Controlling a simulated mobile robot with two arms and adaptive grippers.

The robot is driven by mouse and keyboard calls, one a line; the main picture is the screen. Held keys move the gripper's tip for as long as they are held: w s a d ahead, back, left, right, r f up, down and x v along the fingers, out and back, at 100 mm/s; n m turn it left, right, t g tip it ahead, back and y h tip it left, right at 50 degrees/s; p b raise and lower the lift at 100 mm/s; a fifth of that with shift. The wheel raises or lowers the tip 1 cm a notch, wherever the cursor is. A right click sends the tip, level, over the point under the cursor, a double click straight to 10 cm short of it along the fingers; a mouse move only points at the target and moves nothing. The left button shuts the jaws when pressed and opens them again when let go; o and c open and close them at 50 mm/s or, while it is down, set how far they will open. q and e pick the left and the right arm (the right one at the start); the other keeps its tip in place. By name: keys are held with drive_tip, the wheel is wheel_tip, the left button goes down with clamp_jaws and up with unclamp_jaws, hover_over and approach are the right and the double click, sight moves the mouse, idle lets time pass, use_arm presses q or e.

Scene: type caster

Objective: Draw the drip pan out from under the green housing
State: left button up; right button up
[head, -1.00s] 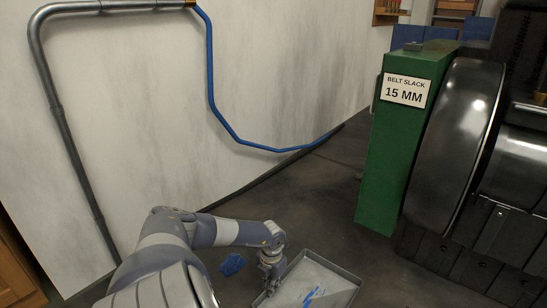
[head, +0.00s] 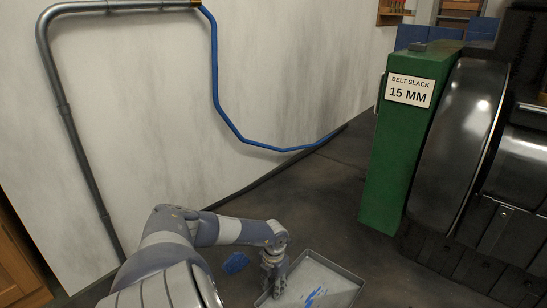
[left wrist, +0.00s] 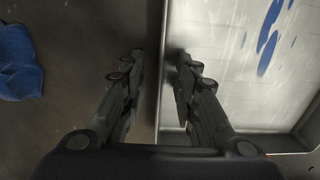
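The drip pan (head: 348,289) is a shallow grey metal tray with blue smears inside, on the dark floor at the bottom of the head view. It lies in the open, left of and in front of the green housing (head: 390,150). In the left wrist view the pan (left wrist: 230,100) fills the right side. My left gripper (head: 272,288) is at the pan's left edge. In the left wrist view its fingers (left wrist: 160,65) are apart, one on each side of the rim, with visible gaps. My right gripper is not in view.
A crumpled blue cloth (head: 236,262) lies on the floor left of the pan; it also shows in the left wrist view (left wrist: 18,62). A large dark wheel (head: 455,150) stands right of the housing. A blue hose (head: 235,128) hangs along the wall. Floor between wall and housing is clear.

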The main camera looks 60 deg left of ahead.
use_arm(q)
wheel_tip(320, 180, up, 12)
drive_tip(key=shift+f, duration=0.15)
idle(0.7)
